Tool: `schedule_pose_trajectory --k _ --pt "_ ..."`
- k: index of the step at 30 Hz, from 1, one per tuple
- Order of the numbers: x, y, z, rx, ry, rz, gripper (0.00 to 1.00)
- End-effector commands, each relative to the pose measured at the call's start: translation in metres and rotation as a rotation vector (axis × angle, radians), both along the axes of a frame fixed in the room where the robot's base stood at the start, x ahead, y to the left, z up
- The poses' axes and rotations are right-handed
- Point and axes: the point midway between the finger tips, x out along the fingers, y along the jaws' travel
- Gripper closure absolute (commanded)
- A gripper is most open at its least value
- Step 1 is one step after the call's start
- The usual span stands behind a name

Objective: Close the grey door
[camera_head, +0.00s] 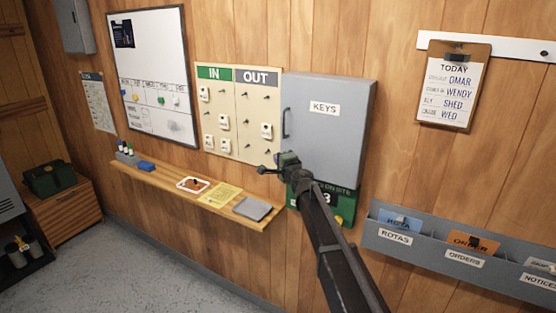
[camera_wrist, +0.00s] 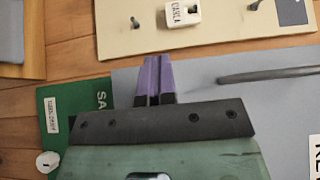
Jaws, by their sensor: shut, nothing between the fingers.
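The grey door (camera_head: 340,135) is the front of the wall cabinet labelled KEYS, with a dark bar handle (camera_head: 286,122) on its left edge. It appears flat across the cabinet front; I cannot tell whether a small gap remains. In the wrist view the grey door (camera_wrist: 290,105) fills the right side, with its handle (camera_wrist: 270,75) near the top. My gripper (camera_head: 264,171) is by the cabinet's lower left corner. Its purple fingers (camera_wrist: 157,60) are together and empty, off the handle. My arm and gripper hide part of the green sign below.
The IN/OUT key board (camera_head: 240,110) hangs left of the cabinet. A wooden shelf (camera_head: 150,178) with small trays is below it. The green sign (camera_head: 345,200) sits under the cabinet. A grey file rack (camera_head: 400,240) and a clipboard (camera_head: 450,90) are at right.

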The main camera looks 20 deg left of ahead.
Motion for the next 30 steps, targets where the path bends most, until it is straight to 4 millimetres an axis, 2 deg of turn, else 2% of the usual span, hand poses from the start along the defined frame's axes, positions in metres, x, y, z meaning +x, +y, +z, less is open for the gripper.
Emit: schedule_pose_trajectory --k 2,5,12,15,18,21,30 --pt "0.000 -0.005 0.000 -0.001 -0.001 -0.013 1.00" --pt "-0.017 -0.003 0.002 -0.001 -0.002 -0.013 1.00" --pt "-0.087 0.012 0.003 -0.001 -0.003 -0.006 1.00" --pt "-0.112 0.018 0.002 -0.001 -0.003 -0.005 1.00" --pt "-0.129 0.023 0.002 -0.001 -0.003 -0.006 1.00" --pt "-0.137 0.026 0.002 -0.001 -0.003 -0.006 1.00" --pt "-0.140 0.029 0.002 -0.001 -0.003 0.014 1.00"
